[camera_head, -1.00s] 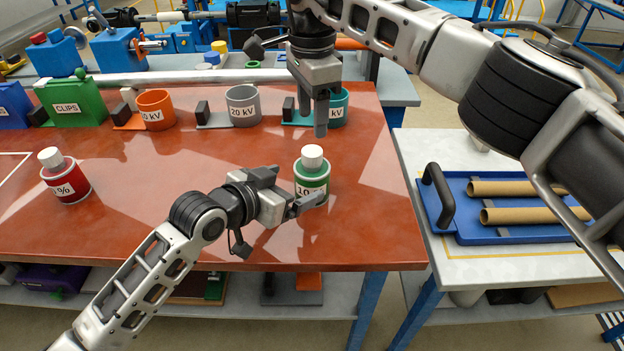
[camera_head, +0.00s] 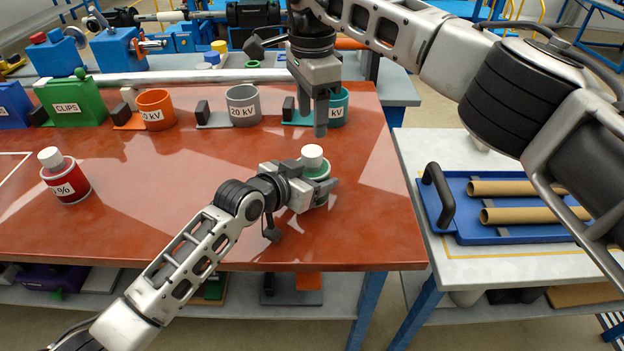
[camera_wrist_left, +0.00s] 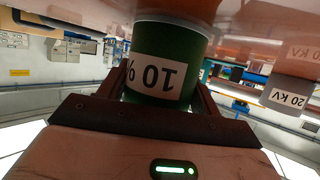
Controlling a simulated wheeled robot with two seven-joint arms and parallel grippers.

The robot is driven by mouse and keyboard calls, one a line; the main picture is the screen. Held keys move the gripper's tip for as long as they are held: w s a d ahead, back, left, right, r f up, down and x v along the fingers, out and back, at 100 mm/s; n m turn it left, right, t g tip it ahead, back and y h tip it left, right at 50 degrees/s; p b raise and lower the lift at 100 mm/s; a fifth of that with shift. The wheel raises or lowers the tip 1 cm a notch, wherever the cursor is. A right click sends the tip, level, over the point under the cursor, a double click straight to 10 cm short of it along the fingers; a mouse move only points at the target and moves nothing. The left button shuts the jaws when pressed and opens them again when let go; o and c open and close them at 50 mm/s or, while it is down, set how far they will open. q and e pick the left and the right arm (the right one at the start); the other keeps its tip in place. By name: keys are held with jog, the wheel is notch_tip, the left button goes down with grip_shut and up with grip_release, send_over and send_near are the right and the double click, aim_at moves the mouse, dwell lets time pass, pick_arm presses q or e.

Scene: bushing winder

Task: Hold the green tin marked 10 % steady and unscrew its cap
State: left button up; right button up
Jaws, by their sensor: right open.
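The green tin marked 10 % (camera_head: 322,173) stands on the red tabletop with its white cap (camera_head: 312,156) on. In the left wrist view the tin (camera_wrist_left: 170,50) shows upside down, its label facing the camera. My left gripper (camera_head: 324,190) is at the tin, with a finger on each side of its body; it hides the label in the head view. I cannot tell whether the fingers press on the tin. My right gripper (camera_head: 313,115) is open and empty, pointing down, above and behind the cap in the picture.
A red tin with a white cap (camera_head: 66,177) stands at the left. Orange, grey (camera_head: 242,106) and teal (camera_head: 339,108) cups and a green CLIPS box (camera_head: 75,103) line the back. A blue tray (camera_head: 470,232) with cardboard tubes lies on the right table. The middle of the red table is clear.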

aim_at(312, 151)
pick_arm(q)
grip_shut()
pick_arm(e)
jog(key=m, duration=1.7)
jog(key=shift+m, duration=0.4)
jog(key=m, duration=1.7)
jog(key=shift+m, duration=0.3)
jog(key=shift+f+m, duration=0.3)
jog(key=shift+f, duration=0.25)
notch_tip(312, 151, down, 7)
